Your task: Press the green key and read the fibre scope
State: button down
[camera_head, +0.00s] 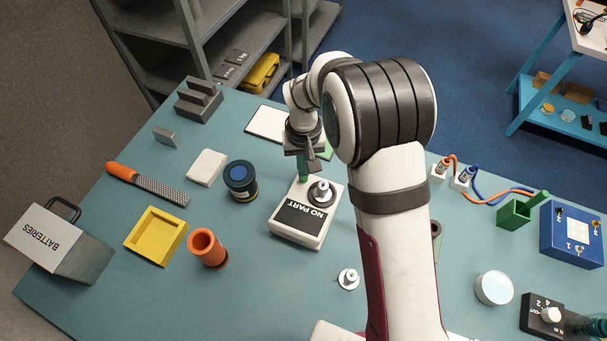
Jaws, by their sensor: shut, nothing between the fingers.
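A white box (285,232) stands mid-table; I take it for the fibre scope. Its black display (304,217) reads "NO PART", upside down in the picture. A round dark socket with a white, metal-tipped piece (322,191) is on its top right. A green upright piece (303,169) shows at the box's far edge, right under my gripper; it looks like the green key. My gripper (306,158) points down there, shut and empty. The fingertips are partly hidden, so I cannot tell whether they touch the green piece.
Left are an orange-handled grater (150,184), yellow tray (156,235), orange cup (207,248), dark blue-topped jar (241,181) and batteries box (62,242). A small white flanged part (348,279) lies near the box. My arm covers the table right of it.

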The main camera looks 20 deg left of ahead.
jog(key=shift+f, duration=0.8)
jog(key=shift+r, duration=3)
jog(key=shift+d+r, duration=0.25)
jog(key=s+d+r+m, duration=0.2)
jog(key=d+r, duration=0.1)
jog(key=d, duration=0.2)
jog(key=s+d+r+m, duration=0.1)
jog(key=s+d+r, duration=0.1)
jog(key=d+r, duration=0.2)
jog(key=s+d+r+m, duration=0.2)
jog(key=s+d+r, duration=0.1)
jog(key=d, duration=0.3)
jog(key=shift+r+m+y, duration=0.3)
jog(key=shift+r+y, duration=0.1)
jog(key=s+d+m, duration=0.3)
jog(key=s, duration=0.4)
jog(key=s+d+r+m+y, duration=0.1)
jog(key=s+d+m, duration=0.2)
jog(key=s, duration=0.4)
jog(key=shift+s+d, duration=0.35)
jog(key=shift+d, duration=0.35)
